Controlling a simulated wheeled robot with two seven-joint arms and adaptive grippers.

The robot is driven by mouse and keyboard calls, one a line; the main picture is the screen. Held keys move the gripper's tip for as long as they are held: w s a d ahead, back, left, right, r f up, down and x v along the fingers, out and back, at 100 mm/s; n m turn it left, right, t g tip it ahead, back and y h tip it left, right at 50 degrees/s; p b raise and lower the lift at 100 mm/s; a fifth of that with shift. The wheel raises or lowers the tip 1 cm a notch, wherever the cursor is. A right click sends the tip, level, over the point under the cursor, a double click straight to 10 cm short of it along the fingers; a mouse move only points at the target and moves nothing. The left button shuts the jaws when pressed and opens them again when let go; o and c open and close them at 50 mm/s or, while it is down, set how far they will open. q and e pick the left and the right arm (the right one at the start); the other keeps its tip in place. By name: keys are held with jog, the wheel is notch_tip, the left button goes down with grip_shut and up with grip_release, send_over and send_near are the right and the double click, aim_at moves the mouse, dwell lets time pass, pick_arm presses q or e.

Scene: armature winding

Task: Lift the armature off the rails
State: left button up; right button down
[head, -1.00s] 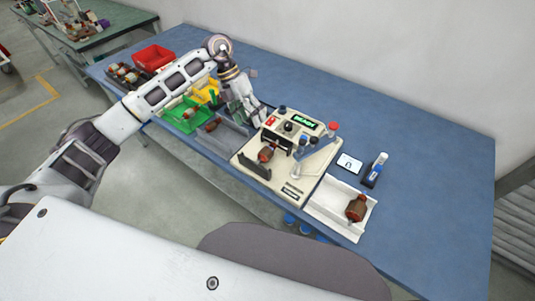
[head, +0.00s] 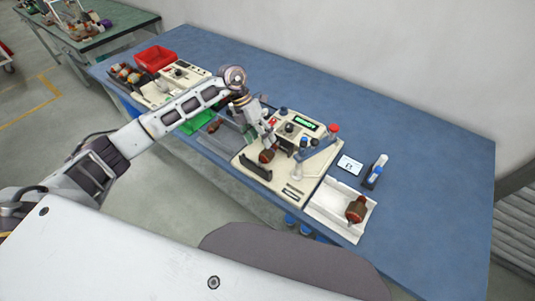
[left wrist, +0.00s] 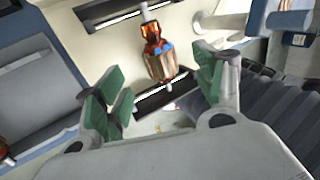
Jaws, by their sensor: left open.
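The armature (head: 267,156) has a copper-red body and lies across the dark rails on the beige machine (head: 285,188). In the left wrist view the armature (left wrist: 158,55) lies ahead of my fingers, its shaft spanning two dark slotted rails (left wrist: 165,97). My left gripper (head: 259,142) hangs over the machine close to the armature. In the left wrist view my left gripper (left wrist: 160,92) is open, its green-padded fingers spread to either side of the armature's near end, with nothing held. My right gripper is out of view.
A post with a blue arm (head: 318,148) stands just right of the armature. A white tray (head: 328,222) holds another armature (head: 356,209). A grey tray (head: 225,140), green bin (head: 196,121) and red bin (head: 154,58) are left. The blue bench (head: 420,150) is mostly clear at right.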

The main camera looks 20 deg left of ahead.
aim_at(265, 149)
pick_arm(q)
jog(key=shift+s+d+f, duration=0.1)
jog(key=shift+d+f, duration=0.05)
jog(key=shift+f, duration=0.3)
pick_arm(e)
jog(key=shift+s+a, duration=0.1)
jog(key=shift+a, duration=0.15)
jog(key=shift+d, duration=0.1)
pick_arm(q)
jog(key=shift+d+f, duration=0.2)
jog(key=shift+f, duration=0.1)
jog(key=p+x, duration=0.1)
jog(key=x, duration=0.2)
jog(key=shift+d+f, duration=0.2)
jog(key=shift+f, duration=0.35)
jog(key=shift+d+f, duration=0.1)
jog(key=shift+f, duration=0.05)
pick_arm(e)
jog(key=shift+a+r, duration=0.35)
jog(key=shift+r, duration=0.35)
